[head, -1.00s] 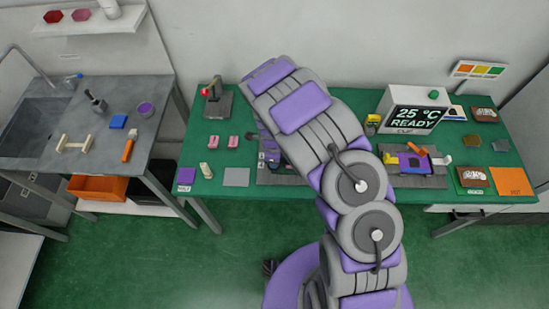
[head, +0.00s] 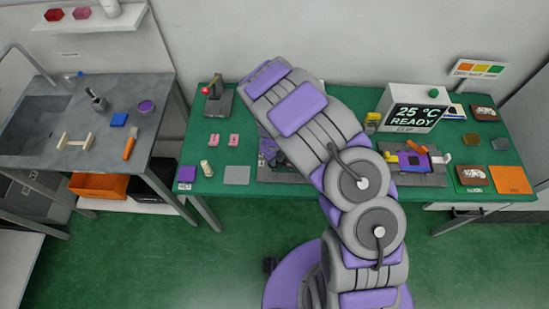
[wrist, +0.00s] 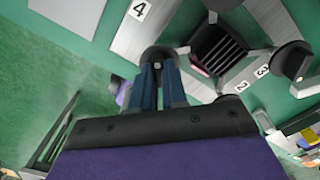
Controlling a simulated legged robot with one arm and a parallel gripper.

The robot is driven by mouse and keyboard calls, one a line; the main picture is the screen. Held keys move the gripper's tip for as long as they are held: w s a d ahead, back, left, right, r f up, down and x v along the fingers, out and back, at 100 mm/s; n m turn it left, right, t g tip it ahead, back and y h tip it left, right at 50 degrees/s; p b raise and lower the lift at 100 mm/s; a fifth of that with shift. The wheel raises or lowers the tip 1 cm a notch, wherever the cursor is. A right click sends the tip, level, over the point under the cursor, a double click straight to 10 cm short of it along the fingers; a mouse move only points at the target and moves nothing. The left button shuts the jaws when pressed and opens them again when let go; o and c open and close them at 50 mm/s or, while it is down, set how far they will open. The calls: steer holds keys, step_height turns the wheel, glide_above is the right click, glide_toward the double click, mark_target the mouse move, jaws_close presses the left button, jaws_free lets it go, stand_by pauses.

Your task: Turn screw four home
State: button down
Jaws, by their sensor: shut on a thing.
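In the wrist view, my gripper (wrist: 158,72) points at a grey fixture plate (wrist: 147,38). Its two blue fingers are shut on a dark round-headed screw (wrist: 157,54), which sits below the label 4 (wrist: 139,9); I take it as screw four. The fingers hide most of the screw's body.
Another dark knob (wrist: 292,61) stands by labels 2 and 3, right of a black ribbed block (wrist: 218,48). On the green table are pink pieces (head: 234,140), a grey square (head: 237,175), a lever stand (head: 217,100) and a display box (head: 416,112).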

steer(key=shift+w+a+r, duration=0.1)
steer(key=shift+w+r, duration=0.05)
steer(key=shift+w, duration=0.05)
steer(key=c, duration=1.2)
jaws_free()
steer(key=shift+a, duration=0.1)
steer(key=shift+o, duration=0.2)
steer(key=shift+s, duration=0.1)
steer(key=shift+r, duration=0.3)
step_height(320, 180, up, 16)
steer(key=shift+r+p, duration=0.2)
steer(key=shift+p, duration=0.1)
